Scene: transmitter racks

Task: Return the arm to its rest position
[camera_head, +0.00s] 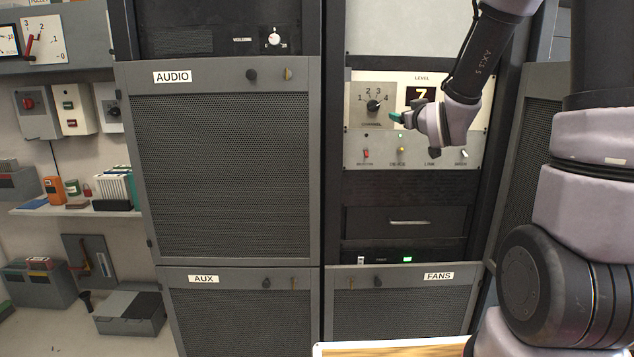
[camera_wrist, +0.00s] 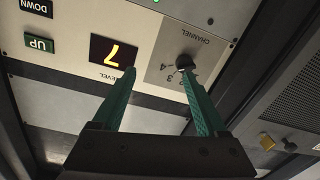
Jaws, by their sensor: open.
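My gripper (camera_head: 397,117) is raised in front of the light control panel in the right rack in the head view, with my arm coming in from the right. In the wrist view its two green fingers (camera_wrist: 160,88) are apart with nothing between them. One fingertip appears close to the black channel knob (camera_wrist: 185,62); I cannot tell whether they touch. The knob (camera_head: 374,106) also shows in the head view, beside the numbers 1 to 4. The level display (camera_wrist: 114,52) reads 7, and part of it (camera_head: 420,95) is visible above my gripper in the head view.
A rack door labelled AUDIO (camera_head: 215,165) stands left of the panel. Below the panel are a drawer (camera_head: 400,222) and a door labelled FANS (camera_head: 400,300). A wooden-topped surface (camera_head: 395,350) lies at the bottom. A shelf (camera_head: 75,210) with small items is at the far left.

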